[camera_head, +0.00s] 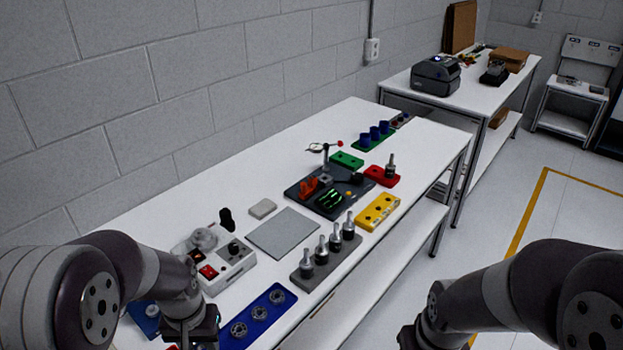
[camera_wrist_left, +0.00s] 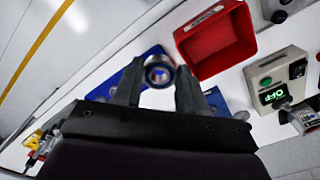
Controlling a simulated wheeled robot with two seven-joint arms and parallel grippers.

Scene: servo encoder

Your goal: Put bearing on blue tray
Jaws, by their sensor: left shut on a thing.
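In the left wrist view a round metal bearing (camera_wrist_left: 158,72) with a dark ring sits between the fingertips of my left gripper (camera_wrist_left: 157,85), which is shut on it. The blue tray (camera_head: 250,336) lies at the near front edge of the table in the head view, with several bearings on it in a row. My left gripper (camera_head: 192,335) is left of the tray there, and its fingers and the bearing are mostly hidden. A blue surface, seemingly the tray (camera_wrist_left: 100,90), shows behind the fingers. My right gripper (camera_head: 407,338) is only partly visible at the bottom edge; its fingers are hidden.
A red bin (camera_wrist_left: 222,48) stands beside the held bearing in the wrist view. A control box (camera_head: 230,262), a grey plate (camera_head: 283,233) and a grey rack (camera_head: 312,272) with upright metal parts stand beyond the blue tray. A yellow block (camera_head: 377,213) is farther right.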

